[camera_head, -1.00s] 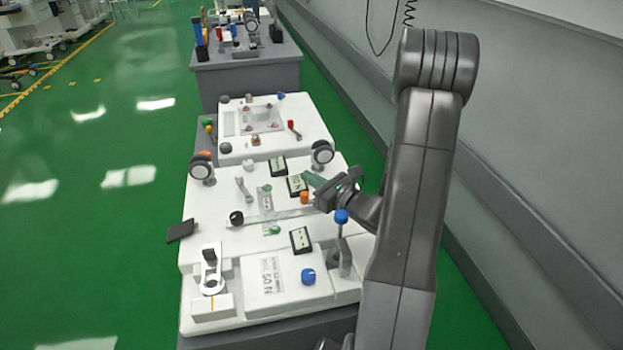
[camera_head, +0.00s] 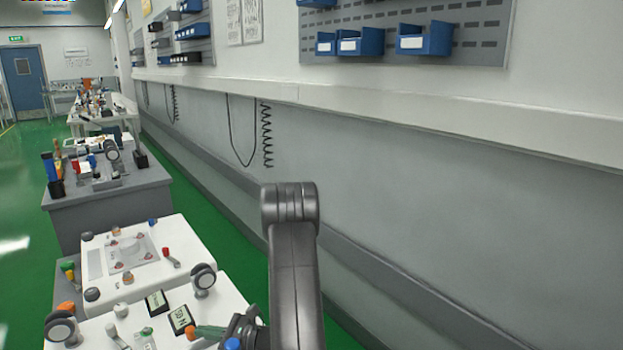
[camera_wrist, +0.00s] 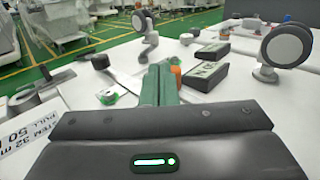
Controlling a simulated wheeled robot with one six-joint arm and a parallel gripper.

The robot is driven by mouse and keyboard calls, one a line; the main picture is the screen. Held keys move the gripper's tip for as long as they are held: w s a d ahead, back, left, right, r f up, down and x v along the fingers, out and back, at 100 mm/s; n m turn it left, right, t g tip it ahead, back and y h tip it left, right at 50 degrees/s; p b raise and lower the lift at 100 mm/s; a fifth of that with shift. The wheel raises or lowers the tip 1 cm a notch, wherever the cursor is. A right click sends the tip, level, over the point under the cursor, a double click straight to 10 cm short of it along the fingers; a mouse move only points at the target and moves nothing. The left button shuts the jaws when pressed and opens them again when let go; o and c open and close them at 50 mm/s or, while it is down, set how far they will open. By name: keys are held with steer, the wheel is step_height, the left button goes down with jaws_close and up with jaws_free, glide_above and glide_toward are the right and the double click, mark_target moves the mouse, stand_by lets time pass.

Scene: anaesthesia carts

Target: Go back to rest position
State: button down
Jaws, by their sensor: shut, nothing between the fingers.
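My gripper (camera_wrist: 160,86) shows in the wrist view with its two green fingers pressed together and nothing between them. It is over the white cart top (camera_wrist: 115,165), close to an orange knob (camera_wrist: 176,73) and the black-framed displays (camera_wrist: 207,76). In the head view my gripper (camera_head: 205,332) is at the bottom edge, just right of a display (camera_head: 181,319), and is partly cut off. I cannot tell whether the fingers touch anything.
A grey wall with blue bins (camera_head: 424,40) runs along the right. A caster wheel (camera_head: 203,277) stands up from the cart near my gripper. A second white panel (camera_head: 135,258) and a grey bench (camera_head: 110,205) lie beyond. Green floor is open at left.

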steer(key=d+f+n+g, duration=0.1)
steer(key=d+f+n+g+p, duration=0.1)
steer(key=d+g, duration=0.1)
steer(key=shift+f+g, duration=0.3)
steer(key=shift+f, duration=0.05)
steer(key=shift+w+d+n+g+p, duration=0.2)
steer(key=shift+d+n+g+p, duration=0.15)
steer(key=shift+n+g, duration=0.65)
steer(key=shift+m, duration=0.3)
